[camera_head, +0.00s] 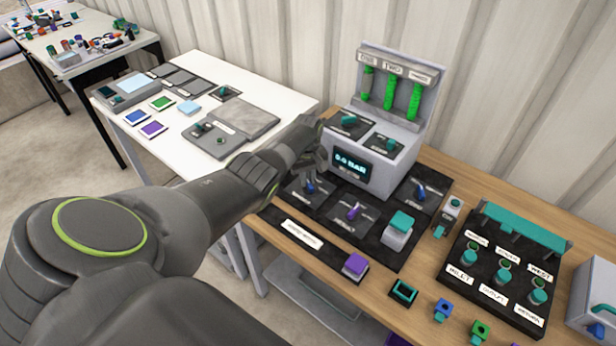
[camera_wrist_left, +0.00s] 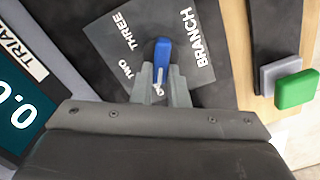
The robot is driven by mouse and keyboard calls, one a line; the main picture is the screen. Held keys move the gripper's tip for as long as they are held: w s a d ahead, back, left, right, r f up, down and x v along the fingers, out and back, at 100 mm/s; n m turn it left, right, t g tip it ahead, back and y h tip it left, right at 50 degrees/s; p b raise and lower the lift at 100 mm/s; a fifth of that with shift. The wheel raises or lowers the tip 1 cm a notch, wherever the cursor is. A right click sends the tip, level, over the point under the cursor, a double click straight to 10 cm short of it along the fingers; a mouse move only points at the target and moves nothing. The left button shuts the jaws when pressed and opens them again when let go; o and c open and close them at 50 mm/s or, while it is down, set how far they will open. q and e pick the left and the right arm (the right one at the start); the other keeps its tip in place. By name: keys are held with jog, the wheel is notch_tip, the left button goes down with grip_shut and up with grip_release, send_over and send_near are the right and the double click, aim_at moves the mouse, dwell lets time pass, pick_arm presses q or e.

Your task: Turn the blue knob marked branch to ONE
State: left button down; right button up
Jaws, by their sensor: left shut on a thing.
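The blue branch knob (camera_wrist_left: 162,52) stands on a dark grey plate (camera_wrist_left: 205,62) lettered BRANCH, TWO and THREE in the left wrist view. The ONE mark does not show there; my gripper covers the lower part of the plate. My left gripper (camera_wrist_left: 160,85) is shut on the knob, with one finger on each side. A small white mark shows between the fingers. In the head view my left gripper (camera_head: 313,168) reaches down to the blue knob (camera_head: 310,187) at the left of the black panel. My right gripper is not in view.
A grey box with a lit display (camera_head: 351,169) stands just behind the knob, with green tubes above. A purple knob (camera_head: 352,211) and a teal-topped block (camera_head: 400,224) are to the right. A green block (camera_wrist_left: 297,90) shows in the wrist view.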

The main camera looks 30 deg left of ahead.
aim_at(308, 181)
pick_arm(q)
jog(key=shift+w+r, duration=0.1)
dwell(0.3)
jog(key=c, duration=1.4)
grip_release()
jog(key=shift+c, duration=0.2)
jog(key=shift+r, duration=0.3)
notch_tip(308, 181, up, 5)
jog(key=shift+f+p, duration=0.15)
jog(key=shift+p, duration=0.65)
notch_tip(308, 181, up, 12)
jog(key=b, duration=0.1)
jog(key=shift+f, duration=0.1)
